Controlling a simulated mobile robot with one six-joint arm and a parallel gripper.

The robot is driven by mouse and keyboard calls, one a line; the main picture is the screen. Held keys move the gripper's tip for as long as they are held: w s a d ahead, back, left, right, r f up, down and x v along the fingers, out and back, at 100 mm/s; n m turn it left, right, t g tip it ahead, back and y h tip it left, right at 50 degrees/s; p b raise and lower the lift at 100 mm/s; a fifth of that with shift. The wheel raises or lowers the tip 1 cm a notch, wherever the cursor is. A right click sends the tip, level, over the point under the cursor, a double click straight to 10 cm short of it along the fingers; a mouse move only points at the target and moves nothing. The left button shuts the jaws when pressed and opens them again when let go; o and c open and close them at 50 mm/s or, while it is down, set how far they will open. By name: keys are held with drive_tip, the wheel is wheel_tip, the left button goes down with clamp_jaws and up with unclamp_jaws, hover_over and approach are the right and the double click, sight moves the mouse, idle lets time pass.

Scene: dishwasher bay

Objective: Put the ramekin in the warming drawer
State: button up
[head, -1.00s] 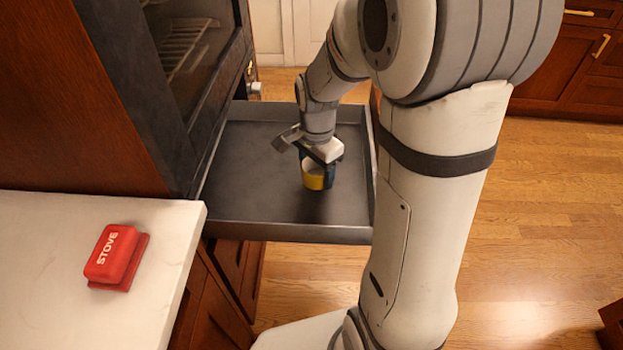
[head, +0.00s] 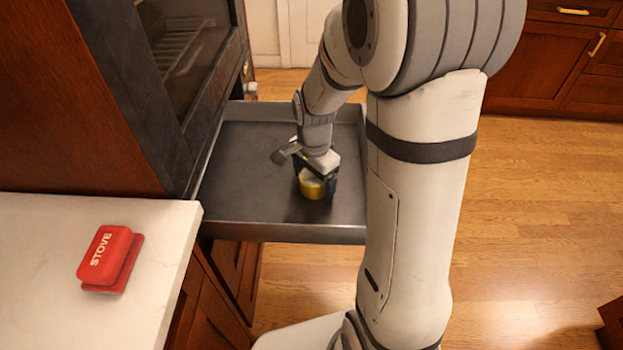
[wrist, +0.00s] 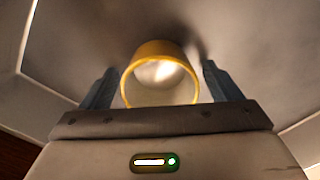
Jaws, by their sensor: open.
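The yellow ramekin (head: 311,187), pale inside, is in the open warming drawer (head: 240,212), low over or on its dark floor. My gripper (head: 316,178) is down inside the drawer at the ramekin. In the wrist view the ramekin (wrist: 160,72) shows its rim and inside between the two fingers of my gripper (wrist: 160,88). The fingers are open, with a gap on each side of the ramekin. My gripper's body hides part of the ramekin in both views. The contact between ramekin and drawer floor is hard to see.
A dark oven front (head: 190,75) stands along the drawer's left side. A pale counter (head: 60,230) with a red block marked STOVE (head: 108,258) is at lower left. The drawer floor around the ramekin is clear. Wood floor (head: 530,200) lies to the right.

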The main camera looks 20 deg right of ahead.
wheel_tip(320, 180, up, 12)
drive_tip(key=p, duration=0.3)
drive_tip(key=s+r+n+t, duration=0.2)
drive_tip(key=s+n, duration=1)
drive_tip(key=s, duration=0.1)
drive_tip(key=shift+s+a+n, duration=0.15)
drive_tip(key=shift+s+n, duration=0.15)
drive_tip(key=shift+s, duration=0.1)
